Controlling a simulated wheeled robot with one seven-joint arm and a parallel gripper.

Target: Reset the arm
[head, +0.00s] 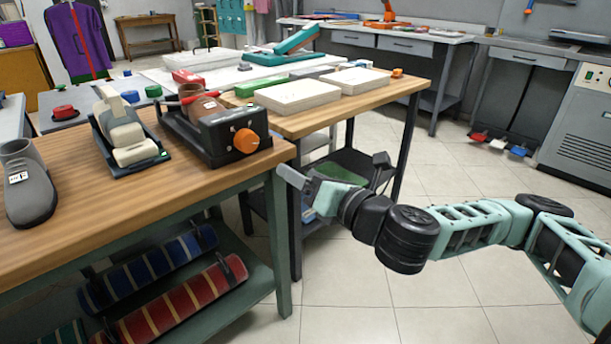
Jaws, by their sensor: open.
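My arm reaches in from the right edge in the head view, over the tiled floor. My gripper (297,180) is at its left end, just off the right end of the near wooden workbench (66,160). Its jaws are open and I see nothing held between them. The fingers point left toward the bench corner, a little below the bench top; whether they touch the bench I cannot tell.
A second bench (305,122) holds white blocks. Open tiled floor (440,160) lies behind my arm.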

